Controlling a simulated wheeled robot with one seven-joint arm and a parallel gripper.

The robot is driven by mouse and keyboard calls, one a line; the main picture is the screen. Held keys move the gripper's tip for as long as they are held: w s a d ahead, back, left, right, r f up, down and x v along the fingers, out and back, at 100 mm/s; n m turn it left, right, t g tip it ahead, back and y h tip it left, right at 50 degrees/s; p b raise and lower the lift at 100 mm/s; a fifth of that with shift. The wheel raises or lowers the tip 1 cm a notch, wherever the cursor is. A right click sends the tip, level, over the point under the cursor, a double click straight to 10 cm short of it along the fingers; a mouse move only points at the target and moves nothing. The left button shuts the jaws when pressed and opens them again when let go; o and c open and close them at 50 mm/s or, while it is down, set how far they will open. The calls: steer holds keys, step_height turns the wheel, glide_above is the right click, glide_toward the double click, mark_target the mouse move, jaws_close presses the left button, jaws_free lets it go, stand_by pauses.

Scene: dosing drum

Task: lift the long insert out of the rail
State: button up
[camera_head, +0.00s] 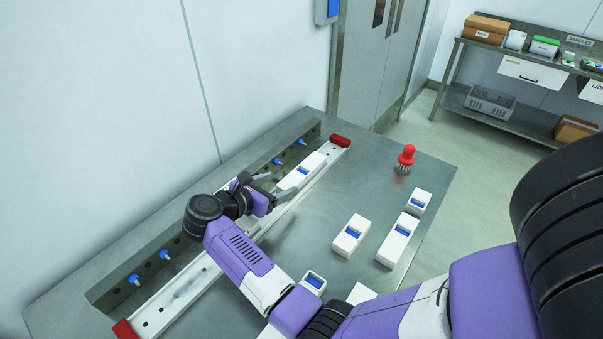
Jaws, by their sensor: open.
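The rail (180,290) is a long pale channel with red end blocks, running diagonally along the table by the wall. A long white insert (316,163) with a blue window sits in the rail toward its far end. My gripper (284,187) is at the near end of this insert. Its grey fingers are spread apart, one on the wall side and one nearer the camera. I cannot tell whether the fingers touch the insert. The wrist hides part of the rail.
Loose white inserts with blue windows, such as a long one (351,236) and a short one (418,202), lie on the table's right. A red-handled brush (406,158) stands near the far edge. Blue-tipped pins (165,255) stick out of the bar behind the rail.

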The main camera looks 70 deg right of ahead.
mark_target(291, 181)
steer(key=shift+s+p+x, duration=0.2)
steer(key=shift+p+x, duration=0.75)
steer(key=shift+x, duration=2)
steer(key=shift+a+f, duration=0.1)
steer(key=shift+c, duration=0.2)
jaws_close()
